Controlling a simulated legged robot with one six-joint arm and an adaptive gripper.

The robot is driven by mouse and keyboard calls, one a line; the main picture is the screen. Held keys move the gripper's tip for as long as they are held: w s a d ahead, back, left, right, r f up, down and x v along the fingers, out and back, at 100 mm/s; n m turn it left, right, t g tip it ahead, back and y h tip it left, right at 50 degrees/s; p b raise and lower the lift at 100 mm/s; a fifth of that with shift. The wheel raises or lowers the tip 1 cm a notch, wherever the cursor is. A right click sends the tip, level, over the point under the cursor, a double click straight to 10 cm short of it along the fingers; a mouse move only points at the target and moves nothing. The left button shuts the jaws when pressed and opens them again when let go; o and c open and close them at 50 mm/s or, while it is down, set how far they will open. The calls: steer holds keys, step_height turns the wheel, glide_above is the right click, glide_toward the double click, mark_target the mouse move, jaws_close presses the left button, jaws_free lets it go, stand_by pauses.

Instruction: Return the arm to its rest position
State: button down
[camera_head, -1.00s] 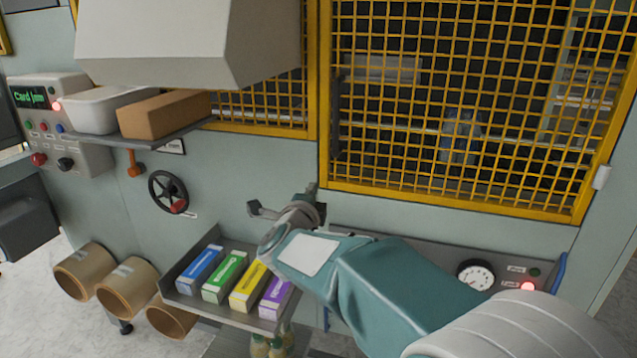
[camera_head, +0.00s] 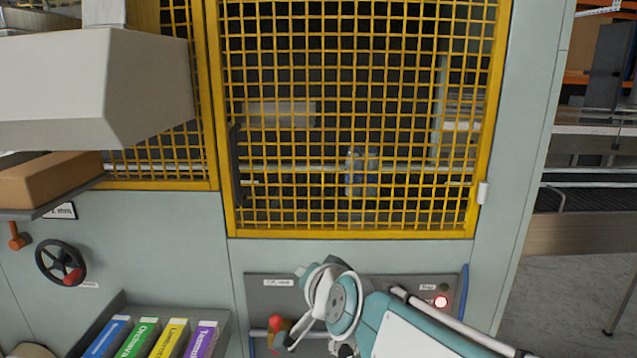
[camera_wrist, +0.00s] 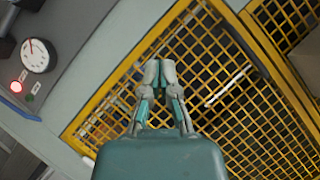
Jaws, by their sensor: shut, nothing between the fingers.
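My gripper (camera_wrist: 160,72) shows in the wrist view with its two grey fingertips together and nothing between them. Behind it in that view is the yellow mesh guard (camera_wrist: 110,103), tilted in the picture. I cannot tell any contact with it. In the head view my teal and white arm comes in from the lower right, in front of the lower panel (camera_head: 262,297).
The mesh guard door (camera_head: 232,215) fills the middle of the head view. A handwheel (camera_head: 60,262), a shelf with a brown carton (camera_head: 45,180) and a tray of coloured boxes (camera_head: 163,338) lie left. A gauge (camera_wrist: 38,55) shows in the wrist view. Open floor (camera_head: 570,300) lies right.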

steer(key=s+d+f+n+g+h, duration=0.2)
steer(key=s+d+f, duration=0.3)
steer(key=s+d, duration=0.3)
steer(key=s+d+f+n+g+h, duration=0.3)
steer(key=s+d, duration=0.6)
steer(key=s, duration=0.3)
step_height(320, 180, down, 2)
steer(key=shift+d+f+g, duration=0.1)
steer(key=shift+d+g, duration=0.1)
steer(key=shift+g, duration=0.5)
steer(key=c, duration=1.3)
jaws_free()
steer(key=shift+c, duration=0.2)
